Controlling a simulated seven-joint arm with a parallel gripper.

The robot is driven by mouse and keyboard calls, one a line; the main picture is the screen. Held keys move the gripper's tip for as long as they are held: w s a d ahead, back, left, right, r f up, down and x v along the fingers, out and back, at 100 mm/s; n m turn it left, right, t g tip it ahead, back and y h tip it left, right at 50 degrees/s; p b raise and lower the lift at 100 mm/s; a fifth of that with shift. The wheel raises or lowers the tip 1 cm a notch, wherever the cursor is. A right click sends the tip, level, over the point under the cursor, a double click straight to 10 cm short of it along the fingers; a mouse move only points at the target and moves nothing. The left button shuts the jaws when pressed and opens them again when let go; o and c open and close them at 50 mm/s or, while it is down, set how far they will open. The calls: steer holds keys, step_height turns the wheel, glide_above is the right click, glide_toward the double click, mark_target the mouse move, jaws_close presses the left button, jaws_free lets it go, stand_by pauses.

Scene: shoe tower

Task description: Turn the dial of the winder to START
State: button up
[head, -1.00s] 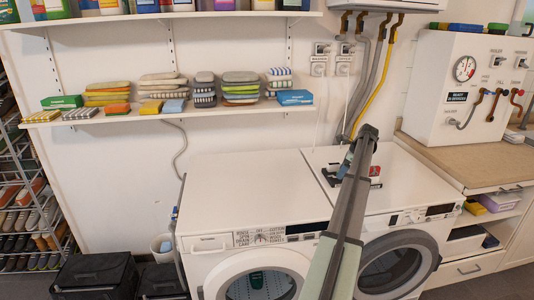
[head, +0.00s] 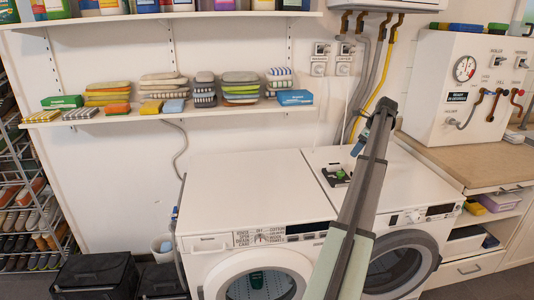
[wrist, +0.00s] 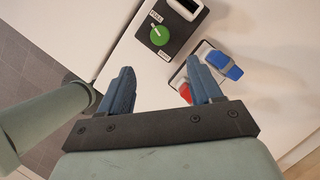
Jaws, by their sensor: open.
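The winder appears to be the black box (head: 338,177) on top of the right-hand machine. Its round green dial (wrist: 159,35) has a pale pointer mark, with small white labels beside it that are too small to read surely. A white-framed part stands at the box's far end. My gripper (wrist: 160,63) is open and empty, its two blue fingers apart, just short of the dial and above the machine top. In the head view my gripper (head: 358,146) hangs above and right of the box, partly hidden by my arm.
Beside the box in the wrist view are a blue piece (wrist: 223,64) and a red piece (wrist: 185,92), the red one partly behind a finger. The left machine top (head: 250,185) is clear. A yellow hose (head: 375,85) and grey pipes run down the wall behind.

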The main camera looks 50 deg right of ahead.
steer(key=w+a+f+n+t, duration=0.1)
steer(key=w+a+f+n, duration=0.1)
steer(key=w, duration=1)
steer(key=w+a+f+n+t, duration=0.1)
steer(key=w+a+f+n, duration=0.2)
steer(key=w+a, duration=0.4)
steer(key=w+a+f+n+t, duration=0.1)
steer(key=w+a+f+n, duration=0.1)
steer(key=w, duration=1.5)
steer(key=shift+w+a+f+n, duration=0.15)
steer(key=shift+w+a+n, duration=0.1)
steer(key=shift+a+n, duration=0.75)
steer(key=shift+a, duration=0.2)
step_height(320, 180, up, 8)
steer(key=n+g+h, duration=0.5)
steer(key=g, duration=0.4)
glide_above(340, 173)
steer(key=w+a, duration=0.2)
steer(key=a, duration=0.3)
steer(key=shift+y, duration=0.3)
steer(key=x, duration=1.4)
steer(key=shift+c, duration=0.3)
